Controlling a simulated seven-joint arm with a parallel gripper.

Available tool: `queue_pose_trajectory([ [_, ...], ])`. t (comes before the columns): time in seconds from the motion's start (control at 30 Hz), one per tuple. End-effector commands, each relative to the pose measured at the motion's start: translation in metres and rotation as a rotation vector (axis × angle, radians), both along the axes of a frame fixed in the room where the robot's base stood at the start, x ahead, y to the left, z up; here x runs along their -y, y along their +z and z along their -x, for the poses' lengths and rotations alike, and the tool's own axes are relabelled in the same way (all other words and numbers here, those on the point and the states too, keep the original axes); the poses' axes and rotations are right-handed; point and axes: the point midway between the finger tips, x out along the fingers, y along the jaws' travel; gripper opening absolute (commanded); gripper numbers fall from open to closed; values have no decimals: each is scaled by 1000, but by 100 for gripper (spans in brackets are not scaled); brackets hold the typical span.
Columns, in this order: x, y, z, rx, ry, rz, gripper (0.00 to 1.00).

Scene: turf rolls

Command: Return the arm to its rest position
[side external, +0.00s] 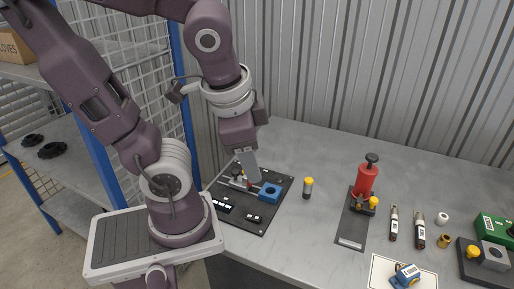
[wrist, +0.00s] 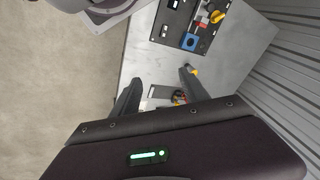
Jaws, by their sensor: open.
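My gripper (side external: 252,178) hangs from my arm at the left part of the grey table, in front of or above the black board (side external: 262,226). In the side external view its finger overlaps the board's back area; I cannot tell the exact height. In the wrist view my gripper (wrist: 159,76) has its two dark fingers spread apart, with bare table and nothing held between them. The board also shows in the wrist view (wrist: 174,36), beyond the fingertips, with a blue block (side external: 269,191) and small fittings on it.
A yellow-capped cylinder (side external: 308,188) stands right of the board. A red pump-like device (side external: 366,181) stands on a dark plate farther right. Several small tools and a green box (side external: 493,229) fill the right end. Blue-framed shelving (side external: 186,95) and a corrugated wall border the table.

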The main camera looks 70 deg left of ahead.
Motion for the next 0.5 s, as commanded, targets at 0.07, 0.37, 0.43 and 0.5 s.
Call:
queue_pose_trajectory([
  [0.07,15,17,1,129,108,142,52],
  [0.37,32,35,0,248,191,281,52],
  [0.43,32,35,0,247,190,280,52],
  [0.5,32,35,0,246,190,280,52],
])
